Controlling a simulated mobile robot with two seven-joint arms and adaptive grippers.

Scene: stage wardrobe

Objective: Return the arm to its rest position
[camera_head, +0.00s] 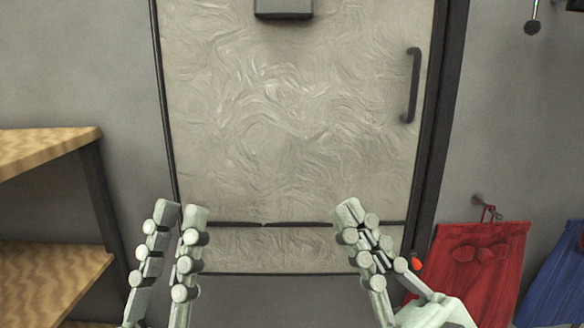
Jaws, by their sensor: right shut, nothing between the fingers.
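My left gripper (182,211) is at the lower left of the middle in the head view. Its two pale, jointed fingers point up and stand apart with an empty gap between them. My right gripper (350,211) is at the lower right of the middle. Its fingers are closed together with nothing between them. Both grippers show in front of the lower part of a pale swirled door panel (290,120), and I see neither holding anything. The upper parts of both arms are out of view.
The door has a dark vertical handle (411,86) and a dark box (284,8) at its top. Wooden shelves (45,145) stand at the left. A red garment (480,265) hangs from a hook at the right, beside a blue one (558,285). The space between the grippers looks clear.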

